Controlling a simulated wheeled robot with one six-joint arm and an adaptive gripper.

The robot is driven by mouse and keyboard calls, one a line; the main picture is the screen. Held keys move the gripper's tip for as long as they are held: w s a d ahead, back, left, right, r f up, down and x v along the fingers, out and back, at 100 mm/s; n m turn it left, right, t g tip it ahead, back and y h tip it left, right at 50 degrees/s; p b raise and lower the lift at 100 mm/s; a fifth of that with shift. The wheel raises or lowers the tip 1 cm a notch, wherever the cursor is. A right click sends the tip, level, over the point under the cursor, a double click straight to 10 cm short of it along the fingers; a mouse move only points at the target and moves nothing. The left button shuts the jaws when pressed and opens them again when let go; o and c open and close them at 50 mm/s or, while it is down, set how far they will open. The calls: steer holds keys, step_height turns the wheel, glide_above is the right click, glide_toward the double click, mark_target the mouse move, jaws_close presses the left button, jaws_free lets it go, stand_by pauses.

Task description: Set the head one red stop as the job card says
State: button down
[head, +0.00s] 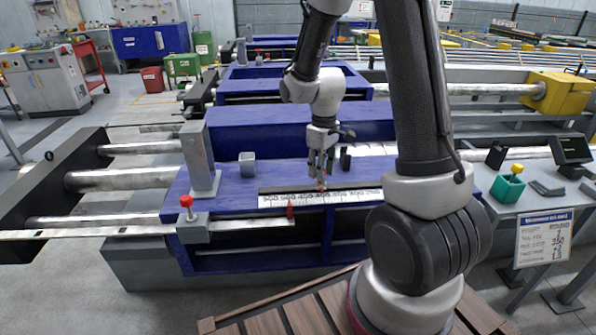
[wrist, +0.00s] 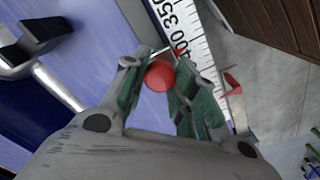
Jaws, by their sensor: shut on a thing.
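My gripper (head: 321,178) is low over the blue table, at the scale's back edge. In the wrist view my gripper (wrist: 165,88) is shut on a round red knob (wrist: 160,75), the top of a red stop. In the head view only a little red of this stop (head: 322,187) shows below the fingertips. The white scale (head: 275,201) runs beside it; in the wrist view the scale (wrist: 188,35) reads 350 and 400 near the fingers.
A red pointer (head: 290,208) stands in front of the scale; a red piece shows there in the wrist view (wrist: 232,84). A grey post (head: 200,160) and grey cup (head: 247,164) stand behind the scale.

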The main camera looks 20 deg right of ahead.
mark_target(337, 185)
steer(key=d, duration=0.1)
steer(key=s+d, duration=0.1)
steer(key=d, duration=0.3)
steer(key=shift+s, duration=0.35)
steer(key=c, duration=1.1)
jaws_free()
step_height(337, 185, up, 12)
steer(key=shift+r, duration=0.1)
